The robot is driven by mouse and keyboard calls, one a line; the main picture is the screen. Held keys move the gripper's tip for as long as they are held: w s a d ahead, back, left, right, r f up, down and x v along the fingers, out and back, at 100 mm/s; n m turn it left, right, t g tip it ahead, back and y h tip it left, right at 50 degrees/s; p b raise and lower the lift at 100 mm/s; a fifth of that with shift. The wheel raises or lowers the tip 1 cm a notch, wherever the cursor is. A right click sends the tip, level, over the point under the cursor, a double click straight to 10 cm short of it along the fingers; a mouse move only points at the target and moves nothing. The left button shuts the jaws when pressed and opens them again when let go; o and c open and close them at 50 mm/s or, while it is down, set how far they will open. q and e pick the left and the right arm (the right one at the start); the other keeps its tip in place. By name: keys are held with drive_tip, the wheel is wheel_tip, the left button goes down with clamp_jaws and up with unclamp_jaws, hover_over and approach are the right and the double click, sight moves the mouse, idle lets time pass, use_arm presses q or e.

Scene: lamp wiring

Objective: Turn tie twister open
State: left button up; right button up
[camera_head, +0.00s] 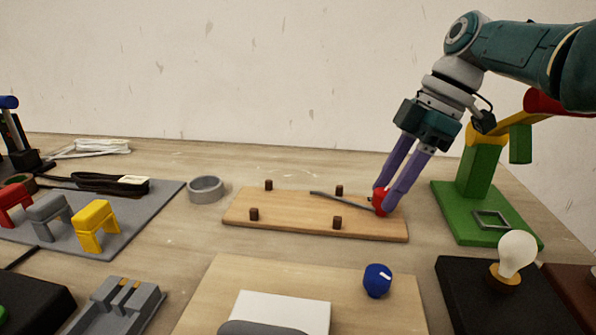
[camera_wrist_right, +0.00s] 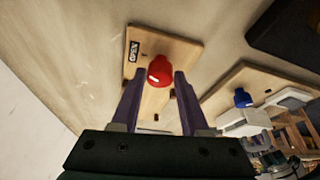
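The tie twister is a wooden board (camera_head: 290,222) with several dark pegs, a thin grey strip (camera_head: 338,198) and a red knob (camera_head: 381,202) at its right end. In the right wrist view, the red knob (camera_wrist_right: 160,71) sits near a dark label reading OPEN (camera_wrist_right: 134,51). My right gripper (camera_head: 384,196) reaches down to the knob, its purple fingers on both sides. The knob fills the gap between the fingertips (camera_wrist_right: 160,76), so the gripper looks shut on it. My left gripper is not in view.
A green stand (camera_head: 478,170) is close on the right, with a light bulb (camera_head: 517,250) in front. A second board with a blue knob (camera_head: 377,280) is nearer. A grey ring (camera_head: 206,189) and a grey mat with coloured clips (camera_head: 97,225) lie left.

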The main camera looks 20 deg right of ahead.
drive_tip(key=o, duration=0.3)
drive_tip(key=shift+o, duration=0.2)
drive_tip(key=p+v, duration=0.1)
drive_tip(key=v, duration=0.9)
drive_tip(key=shift+p, duration=0.4)
